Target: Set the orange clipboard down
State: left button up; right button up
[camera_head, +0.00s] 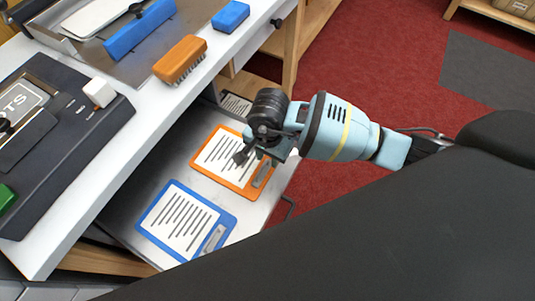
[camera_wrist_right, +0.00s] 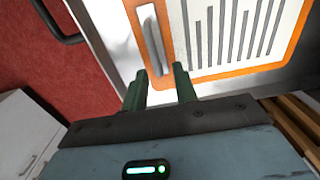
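The orange clipboard (camera_head: 222,160) lies flat on a grey metal pull-out shelf (camera_head: 172,163), with a striped sheet on it and its metal clip toward the right. In the right wrist view the orange clipboard (camera_wrist_right: 238,74) fills the top right, with its clip (camera_wrist_right: 153,40) just beyond the fingertips. My right gripper (camera_head: 245,155) is over the orange clipboard in the head view. It also shows in the right wrist view (camera_wrist_right: 159,82), its green fingers apart with nothing held between them. Whether the fingertips touch the clip is unclear. My left gripper is out of view.
A blue clipboard (camera_head: 182,220) lies beside the orange one on the shelf. A dark clipboard (camera_head: 236,104) lies farther back. The white bench (camera_head: 130,130) above holds a brush (camera_head: 181,60), a blue block (camera_head: 230,16) and a dark machine (camera_head: 60,160). Red floor is at right.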

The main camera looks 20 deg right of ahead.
notch_tip(320, 180, up, 12)
jog(key=p, duration=0.1)
jog(key=shift+r+p, duration=0.15)
jog(key=shift+p, duration=0.15)
dwell(0.4)
jog(key=shift+s, duration=0.1)
